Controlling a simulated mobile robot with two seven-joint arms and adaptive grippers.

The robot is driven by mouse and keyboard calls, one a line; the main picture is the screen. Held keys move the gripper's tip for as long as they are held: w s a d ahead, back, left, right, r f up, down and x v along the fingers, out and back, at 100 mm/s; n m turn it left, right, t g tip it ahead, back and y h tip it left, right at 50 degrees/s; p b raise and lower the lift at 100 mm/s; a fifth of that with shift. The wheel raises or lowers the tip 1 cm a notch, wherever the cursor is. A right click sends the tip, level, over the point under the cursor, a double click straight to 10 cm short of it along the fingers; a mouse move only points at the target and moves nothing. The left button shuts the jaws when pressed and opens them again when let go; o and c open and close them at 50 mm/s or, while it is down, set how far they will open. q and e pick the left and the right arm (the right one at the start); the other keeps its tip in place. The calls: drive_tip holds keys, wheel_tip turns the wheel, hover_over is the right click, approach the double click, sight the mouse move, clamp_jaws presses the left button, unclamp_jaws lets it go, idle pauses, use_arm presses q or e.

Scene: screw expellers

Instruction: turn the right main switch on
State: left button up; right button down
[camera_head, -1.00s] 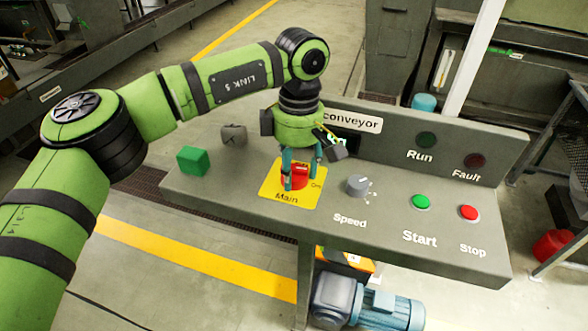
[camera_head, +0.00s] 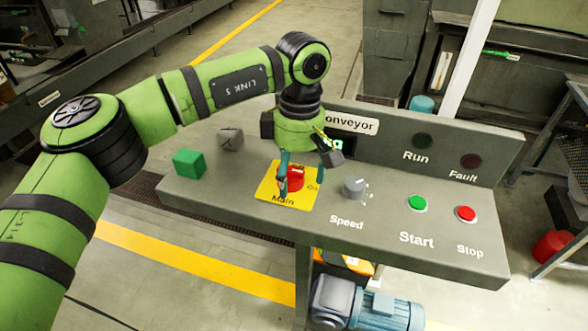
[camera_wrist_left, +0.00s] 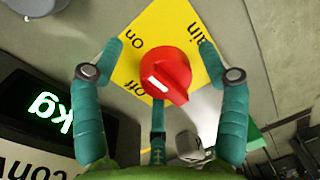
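The red main switch (camera_head: 291,179) is a round knob with a raised ridge on a yellow plate (camera_head: 268,194) on the grey console. In the left wrist view the knob (camera_wrist_left: 165,75) shows a white mark on the side facing the "off" label, with "on" printed further up. My left gripper (camera_head: 301,178) points down over the switch. Its teal fingers (camera_wrist_left: 162,72) are spread on both sides of the knob, with visible gaps, and a third finger stands below it in that view. It holds nothing. My right gripper is out of view.
The grey speed dial (camera_head: 355,187) stands close right of the switch. The green start button (camera_head: 418,203) and red stop button (camera_head: 467,214) are further right. A raised panel with a lit display (camera_head: 334,144) stands behind. A green cube (camera_head: 189,163) lies at the left.

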use_arm(q)
drive_tip(key=shift+w+a, duration=0.1)
drive_tip(key=shift+a, duration=0.1)
drive_tip(key=shift+r, duration=0.3)
wheel_tip(320, 180, up, 11)
drive_tip(key=shift+w+d+r, duration=0.2)
drive_tip(key=shift+w+d, duration=0.1)
drive_tip(key=shift+d, duration=0.1)
